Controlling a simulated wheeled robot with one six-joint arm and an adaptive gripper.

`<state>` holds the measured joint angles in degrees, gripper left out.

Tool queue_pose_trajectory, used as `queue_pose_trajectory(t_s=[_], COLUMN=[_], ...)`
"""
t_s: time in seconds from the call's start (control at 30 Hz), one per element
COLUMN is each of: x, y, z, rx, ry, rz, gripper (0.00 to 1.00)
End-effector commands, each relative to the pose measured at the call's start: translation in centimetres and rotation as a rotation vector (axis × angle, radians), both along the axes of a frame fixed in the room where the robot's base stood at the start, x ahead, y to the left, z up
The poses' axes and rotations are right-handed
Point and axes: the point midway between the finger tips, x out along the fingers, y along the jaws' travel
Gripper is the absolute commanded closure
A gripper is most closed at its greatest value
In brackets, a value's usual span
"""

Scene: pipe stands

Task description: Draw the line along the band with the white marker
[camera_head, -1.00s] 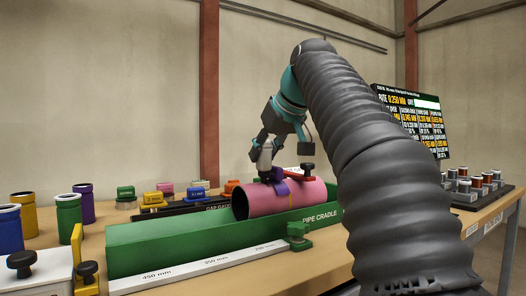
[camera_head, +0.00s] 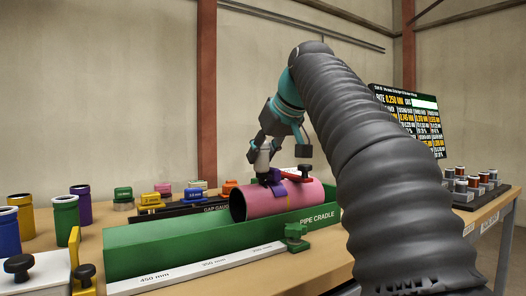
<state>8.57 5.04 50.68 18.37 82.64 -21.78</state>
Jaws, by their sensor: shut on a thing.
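A pink pipe (camera_head: 262,204) lies in the long green pipe cradle (camera_head: 160,238), its open end facing left. A purple band (camera_head: 290,187) wraps over the pipe near its middle, with a red clamp-like piece (camera_head: 298,177) on top. My gripper (camera_head: 272,158) is above the pipe, just left of the band, pointing down. It is shut on a pale, short object, seemingly the white marker (camera_head: 262,160). A dark piece sits below it at the pipe's top. Whether the marker's tip touches the pipe cannot be told.
A white ruler strip (camera_head: 190,270) runs along the cradle's front, with a green clamp (camera_head: 296,237) at its right. Coloured cups (camera_head: 65,217) stand at left. Coloured gauge blocks (camera_head: 150,199) stand behind the cradle. A data board (camera_head: 408,118) stands at back right.

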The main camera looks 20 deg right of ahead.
Motion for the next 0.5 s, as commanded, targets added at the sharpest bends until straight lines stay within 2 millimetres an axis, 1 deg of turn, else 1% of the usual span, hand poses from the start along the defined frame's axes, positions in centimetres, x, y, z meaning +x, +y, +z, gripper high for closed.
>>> queue_pose_trajectory(t_s=[0.5], x=[0.76], y=[0.25], z=[-0.01], rx=[0.000], ry=[0.001], rz=[0.000], gripper=[1.00])
